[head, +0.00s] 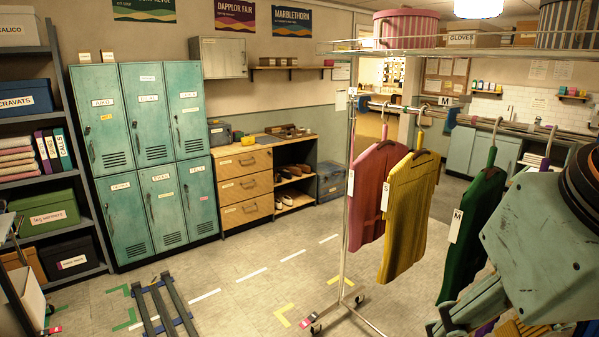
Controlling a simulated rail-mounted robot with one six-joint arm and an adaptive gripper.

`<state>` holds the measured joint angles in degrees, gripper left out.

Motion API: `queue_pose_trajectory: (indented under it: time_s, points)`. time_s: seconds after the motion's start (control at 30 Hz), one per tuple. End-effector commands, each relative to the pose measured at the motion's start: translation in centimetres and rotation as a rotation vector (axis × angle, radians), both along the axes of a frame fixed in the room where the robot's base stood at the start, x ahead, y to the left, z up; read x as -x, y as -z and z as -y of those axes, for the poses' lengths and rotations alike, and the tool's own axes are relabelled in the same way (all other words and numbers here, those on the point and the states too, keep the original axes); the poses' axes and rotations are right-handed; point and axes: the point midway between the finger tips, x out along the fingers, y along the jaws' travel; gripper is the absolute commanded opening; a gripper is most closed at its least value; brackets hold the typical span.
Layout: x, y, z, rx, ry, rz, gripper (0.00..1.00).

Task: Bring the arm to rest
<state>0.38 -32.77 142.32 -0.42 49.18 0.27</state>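The teal end of my arm (540,235) fills the lower right corner, close to the camera, with dark rings at its upper right. What looks like my gripper (465,305) points down and left at the bottom edge. Its fingertips are not clearly shown, so I cannot tell if it is open, shut or holding anything. It overlaps the green sweater (470,235) and the right part of the garment rack (345,200) in the picture. Whether it touches them cannot be told.
A red sweater (372,200) and a yellow sweater (408,215) hang on the rack. A pink hatbox (406,30) stands on its top shelf. Teal lockers (150,160), a wooden drawer unit (243,190) and a blue slatted frame (160,305) are left.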

Motion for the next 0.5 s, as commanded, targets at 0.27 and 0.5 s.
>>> queue_pose_trajectory:
  time_s: [0.27, 0.5]
  points:
    - [2.4, 0.7, -0.3, -0.004, -0.01, -0.029, 0.45]
    - [2.4, 0.7, -0.3, -0.004, -0.009, -0.029, 0.45]
